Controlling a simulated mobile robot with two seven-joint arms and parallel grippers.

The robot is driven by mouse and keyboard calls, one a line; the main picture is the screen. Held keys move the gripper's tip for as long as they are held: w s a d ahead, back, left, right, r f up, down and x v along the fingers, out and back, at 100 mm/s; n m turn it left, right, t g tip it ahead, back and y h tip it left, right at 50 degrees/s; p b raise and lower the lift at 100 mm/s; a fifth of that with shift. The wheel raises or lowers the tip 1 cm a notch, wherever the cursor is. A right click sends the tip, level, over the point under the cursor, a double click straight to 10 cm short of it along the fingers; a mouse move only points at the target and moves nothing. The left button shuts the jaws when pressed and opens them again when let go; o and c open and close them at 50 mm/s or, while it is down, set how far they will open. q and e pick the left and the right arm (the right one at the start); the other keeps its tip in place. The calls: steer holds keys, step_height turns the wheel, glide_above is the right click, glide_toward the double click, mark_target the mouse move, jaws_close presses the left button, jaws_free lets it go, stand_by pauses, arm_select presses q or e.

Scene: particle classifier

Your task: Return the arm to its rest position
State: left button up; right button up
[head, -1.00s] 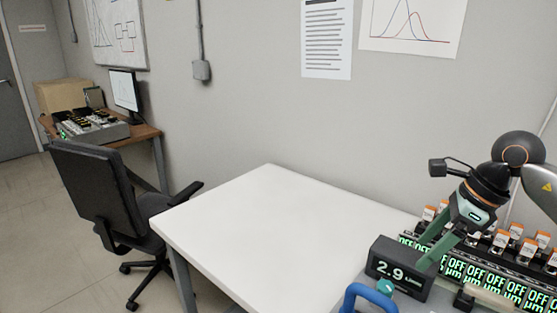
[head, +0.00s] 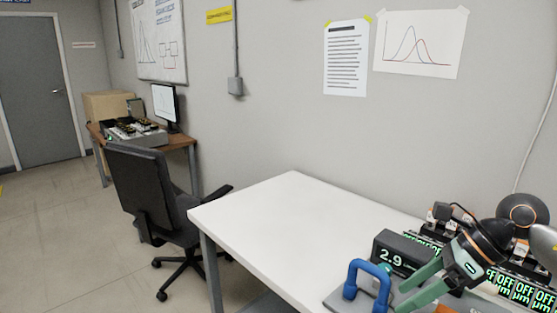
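My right gripper (head: 400,299) comes in from the right with dark joints and two green fingers. The fingers point left and down, spread apart with nothing visible between them. They are just right of a blue handle (head: 354,270) and in front of a black display (head: 385,251) reading 2.9, whose right part they partly cover. A row of units with green "OFF" readouts (head: 520,290) is behind and to the right, partly hidden by my arm. My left gripper is not in view.
The white table (head: 285,215) is clear on its left and middle. A black office chair (head: 145,195) stands left of it. A brown desk (head: 180,142) with a monitor (head: 165,103) and a grey device is farther back. The floor at left is open.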

steer(key=a+r+m+t+y+p, duration=0.2)
steer(key=a+m+t+y+p, duration=0.35)
steer(key=a+m+y, duration=0.75)
steer(key=s+d+f+m+t+h+p, duration=0.15)
steer(key=f+m+t+h, duration=0.4)
steer(key=m, duration=0.55)
steer(key=d+f+m+t+h+p, duration=0.1)
steer(key=d+f+m+t+h, duration=0.15)
steer(key=f+m+h, duration=0.7)
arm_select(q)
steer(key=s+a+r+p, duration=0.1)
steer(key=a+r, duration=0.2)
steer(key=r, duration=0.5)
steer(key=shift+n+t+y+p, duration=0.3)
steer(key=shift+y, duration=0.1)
arm_select(e)
steer(key=s+f+m+g+h, duration=0.3)
steer(key=s+f+m+g, duration=0.3)
steer(key=s+f+m, duration=0.5)
steer(key=s+f, duration=0.2)
steer(key=s, duration=0.2)
steer(key=shift+s+d, duration=0.25)
steer(key=shift+d, duration=0.05)
steer(key=shift+m, duration=0.25)
